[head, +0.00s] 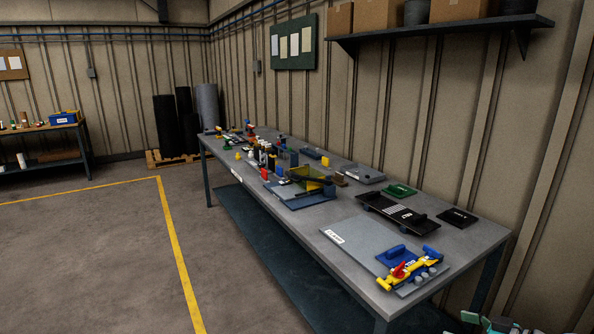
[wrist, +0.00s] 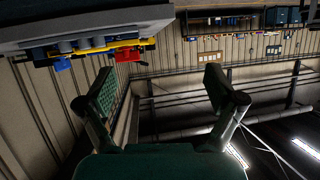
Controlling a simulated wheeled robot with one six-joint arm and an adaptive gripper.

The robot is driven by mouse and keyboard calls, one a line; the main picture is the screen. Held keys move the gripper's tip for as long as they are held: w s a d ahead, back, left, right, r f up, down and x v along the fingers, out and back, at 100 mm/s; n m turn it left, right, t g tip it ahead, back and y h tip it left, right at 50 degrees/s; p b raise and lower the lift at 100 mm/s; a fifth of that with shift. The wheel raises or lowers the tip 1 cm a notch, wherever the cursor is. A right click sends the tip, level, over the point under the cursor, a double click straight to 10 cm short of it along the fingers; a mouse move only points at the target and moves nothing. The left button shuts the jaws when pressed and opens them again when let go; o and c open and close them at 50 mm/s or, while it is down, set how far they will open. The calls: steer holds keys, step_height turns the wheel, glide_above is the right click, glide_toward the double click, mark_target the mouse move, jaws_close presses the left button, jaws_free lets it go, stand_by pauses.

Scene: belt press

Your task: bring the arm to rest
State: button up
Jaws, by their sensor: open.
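My gripper (wrist: 158,74) is open in the wrist view, its two green fingers spread wide with nothing between them. Green and dark parts at the bottom right corner of the head view seem to be part of my gripper (head: 488,322), mostly cut off by the frame. It is beyond the near right end of the long workbench (head: 296,218), apart from it. The wrist view is tipped over, with wall and ceiling beams behind the fingers.
A yellow-and-blue clamp tool with a red lever (head: 402,270) lies on a grey plate (head: 350,246) at the bench's near end. Black plates, a green tray (head: 399,190) and several small items fill the bench behind. A wall shelf (head: 440,32) holds boxes. Left floor is clear.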

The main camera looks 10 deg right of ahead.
steer(key=s+a+f+m+h, duration=0.2)
steer(key=s+a+f+m, duration=0.15)
steer(key=a+f, duration=0.5)
steer(key=s+a+f+m+h, duration=0.25)
steer(key=s+a+f, duration=0.25)
steer(key=a+f, duration=0.35)
steer(key=s+a+f+m+h, duration=0.1)
steer(key=s+a+f+h, duration=0.1)
steer(key=s+a+f, duration=0.3)
steer(key=s+a+r+h, duration=0.1)
steer(key=s+a+r, duration=0.1)
steer(key=s, duration=0.6)
steer(key=s+a+r+h, duration=0.1)
steer(key=s+a+r, duration=0.15)
steer(key=s, duration=0.55)
steer(key=s+a+r+n+t+y, duration=0.2)
steer(key=s+r+t, duration=0.1)
steer(key=s+r, duration=0.9)
steer(key=shift+a+r, duration=0.35)
steer(key=shift+a, duration=0.05)
